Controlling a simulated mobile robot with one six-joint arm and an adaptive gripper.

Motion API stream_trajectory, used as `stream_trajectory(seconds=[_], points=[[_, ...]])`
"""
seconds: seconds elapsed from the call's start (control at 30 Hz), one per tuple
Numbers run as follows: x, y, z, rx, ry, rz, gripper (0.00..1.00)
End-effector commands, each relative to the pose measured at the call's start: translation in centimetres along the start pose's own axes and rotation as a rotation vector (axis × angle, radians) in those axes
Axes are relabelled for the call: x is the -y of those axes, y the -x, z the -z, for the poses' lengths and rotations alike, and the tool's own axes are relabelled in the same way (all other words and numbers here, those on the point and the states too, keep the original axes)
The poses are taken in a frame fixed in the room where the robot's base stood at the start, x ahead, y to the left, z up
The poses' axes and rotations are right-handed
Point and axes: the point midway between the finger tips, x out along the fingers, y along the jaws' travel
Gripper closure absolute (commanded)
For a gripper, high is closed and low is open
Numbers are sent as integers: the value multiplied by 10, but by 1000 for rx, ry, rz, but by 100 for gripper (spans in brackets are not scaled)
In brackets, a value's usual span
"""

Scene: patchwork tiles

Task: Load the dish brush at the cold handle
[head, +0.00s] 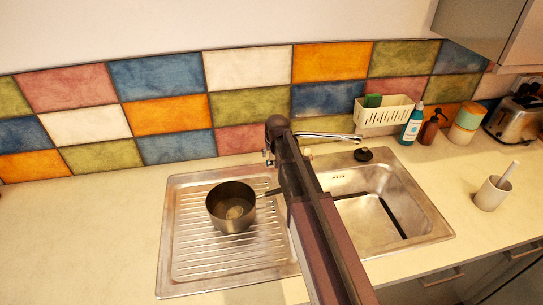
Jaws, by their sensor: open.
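A light cup (491,193) stands on the counter at the right, with a pale stick-like handle (509,172) leaning out of it. This may be the dish brush, but its head is hidden in the cup. A chrome tap (330,136) is at the back of the sink, its spout pointing right. A small knob (268,156) shows at its left base; I cannot tell whether it is the cold handle. My arm crosses the middle of the view and hides part of the tap. I cannot see my gripper's fingers.
A dark pot (231,207) sits on the ribbed drainboard (190,267), its handle pointing right. A white caddy with a green sponge (373,101), bottles (411,125) and a toaster (515,120) line the back right. The left counter is clear.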

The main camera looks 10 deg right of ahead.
Motion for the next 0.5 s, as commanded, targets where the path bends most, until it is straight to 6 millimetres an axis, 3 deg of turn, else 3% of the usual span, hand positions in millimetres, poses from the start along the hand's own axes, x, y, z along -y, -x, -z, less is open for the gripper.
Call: stream_trajectory(seconds=[0.33,0.5], points=[[0,-1,0,0,0,0,32],[0,-1,0,0,0,0,82]])
